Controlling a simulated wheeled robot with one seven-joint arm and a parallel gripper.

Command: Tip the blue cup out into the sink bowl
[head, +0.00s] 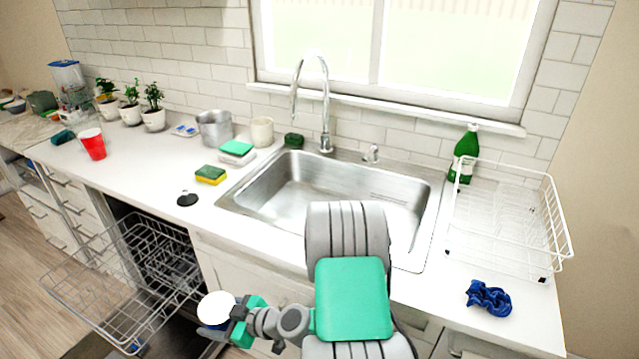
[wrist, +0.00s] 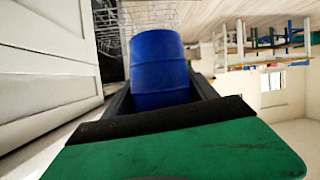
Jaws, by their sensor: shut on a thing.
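The blue cup (wrist: 160,68) fills the middle of the wrist view, between the two dark fingers. My gripper (head: 222,325) is shut on it. In the head view the cup shows mostly as a round white top (head: 216,307), and its blue side is largely hidden. I cannot tell if the white is its inside or contents. The cup looks about upright, in front of the counter and below its top, beside the open dishwasher. The steel sink bowl (head: 310,187) lies to the right and farther back. My arm hides part of its front edge.
The dishwasher rack (head: 120,270) is pulled out at left. A tall faucet (head: 325,105) stands behind the sink. Sponges (head: 210,174), a black stopper (head: 187,199) and a red cup (head: 93,146) are to the left. A white dish rack (head: 505,220), green bottle (head: 465,153) and blue cloth (head: 488,298) are right.

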